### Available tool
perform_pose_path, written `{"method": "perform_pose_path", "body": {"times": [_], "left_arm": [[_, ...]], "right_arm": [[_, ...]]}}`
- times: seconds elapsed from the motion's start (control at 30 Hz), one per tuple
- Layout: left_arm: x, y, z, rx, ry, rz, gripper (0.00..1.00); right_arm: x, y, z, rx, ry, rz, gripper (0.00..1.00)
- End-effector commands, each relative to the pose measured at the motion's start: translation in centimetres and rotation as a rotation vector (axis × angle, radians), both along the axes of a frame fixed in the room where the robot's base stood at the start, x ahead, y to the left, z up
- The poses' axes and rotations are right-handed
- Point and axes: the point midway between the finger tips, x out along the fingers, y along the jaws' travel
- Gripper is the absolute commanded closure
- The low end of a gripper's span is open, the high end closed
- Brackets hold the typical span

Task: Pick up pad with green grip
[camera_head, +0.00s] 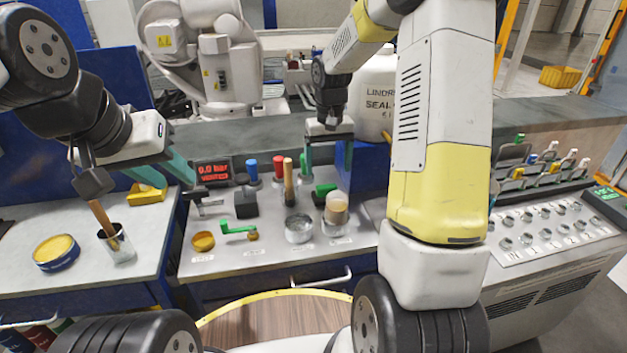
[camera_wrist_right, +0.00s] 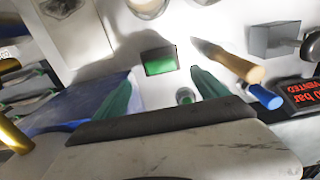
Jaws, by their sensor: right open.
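The pad with green grip (camera_head: 325,189) lies on the grey bench, partly hidden behind a jar in the head view. In the right wrist view its green top (camera_wrist_right: 160,62) shows on a dark base. My right gripper (camera_head: 328,160) is above and behind it, pointing down. Its teal fingers are spread, and the gap between them is empty in the right wrist view (camera_wrist_right: 160,92). The pad lies beyond the fingertips, apart from them. My left gripper (camera_head: 168,178) is at the left, with teal fingers apart, near a yellow tray.
A wooden-handled tool (camera_head: 288,182), red cylinder (camera_head: 278,167) and blue cylinder (camera_head: 251,169) stand left of the pad. Jars (camera_head: 298,229) stand in front. A red-lit display (camera_head: 213,171) and green-handled valve (camera_head: 240,229) are further left. A blue block (camera_head: 368,172) is at the right.

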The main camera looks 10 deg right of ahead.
Motion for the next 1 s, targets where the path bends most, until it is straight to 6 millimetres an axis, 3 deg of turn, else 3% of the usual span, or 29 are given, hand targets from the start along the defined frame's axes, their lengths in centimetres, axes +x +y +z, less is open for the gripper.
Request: {"method": "perform_pose_path", "body": {"times": [0.7, 1.0], "left_arm": [[0.0, 0.0, 0.0, 0.0, 0.0, 0.0, 0.64], [0.0, 0.0, 0.0, 0.0, 0.0, 0.0, 0.64]], "right_arm": [[-0.3, 0.2, -8.2, -0.002, 0.013, 0.0, 0.16], [-0.3, 0.2, -8.6, -0.002, 0.01, -0.001, 0.16]]}}
